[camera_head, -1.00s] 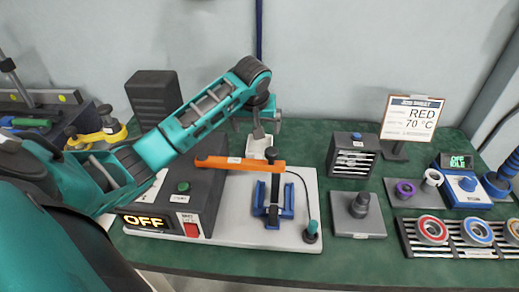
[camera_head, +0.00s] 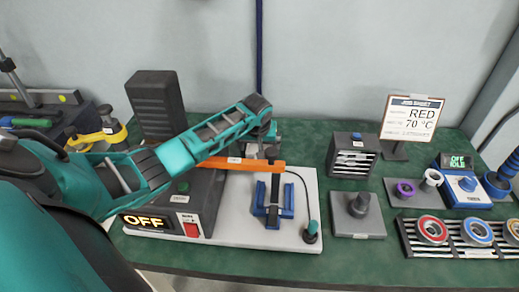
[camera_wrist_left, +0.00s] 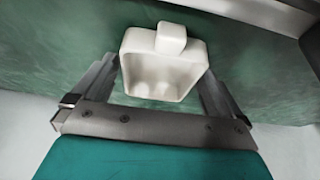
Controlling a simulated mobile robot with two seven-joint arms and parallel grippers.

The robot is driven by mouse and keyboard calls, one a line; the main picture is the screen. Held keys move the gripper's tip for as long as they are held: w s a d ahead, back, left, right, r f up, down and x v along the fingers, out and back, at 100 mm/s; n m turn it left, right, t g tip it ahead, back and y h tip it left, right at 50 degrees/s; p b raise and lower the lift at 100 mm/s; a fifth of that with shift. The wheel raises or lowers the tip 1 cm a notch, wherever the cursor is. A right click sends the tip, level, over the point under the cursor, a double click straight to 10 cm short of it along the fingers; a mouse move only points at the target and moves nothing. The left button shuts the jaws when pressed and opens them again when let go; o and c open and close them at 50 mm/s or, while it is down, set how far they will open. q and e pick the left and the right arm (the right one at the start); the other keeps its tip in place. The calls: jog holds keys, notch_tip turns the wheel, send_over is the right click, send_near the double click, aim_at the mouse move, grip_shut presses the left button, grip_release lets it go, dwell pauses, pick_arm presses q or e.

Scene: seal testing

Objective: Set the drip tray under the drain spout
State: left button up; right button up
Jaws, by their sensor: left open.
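The white drip tray (camera_wrist_left: 160,78), a small open box with a block-like tab on one edge, shows in the left wrist view on a green surface. My left gripper (camera_wrist_left: 158,68) is open, with one finger on each side of the tray; I cannot tell whether they touch it. In the head view, my left gripper (camera_head: 266,142) is low behind the orange bar of the bench rig, and the tray is mostly hidden there. I cannot make out the drain spout clearly. My right gripper is not in view.
The orange bar (camera_head: 240,163) crosses the rig's white base (camera_head: 262,236), close in front of my gripper. A dark control box reading OFF (camera_head: 146,221) stands left. A slotted dark box (camera_head: 353,156) stands right, with green table free between it and the rig.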

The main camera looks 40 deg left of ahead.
pick_arm(q)
jog(key=c, duration=0.9)
notch_tip(320, 180, up, 20)
jog(key=shift+r, duration=0.1)
jog(key=shift+c, duration=1)
jog(key=shift+d, duration=0.1)
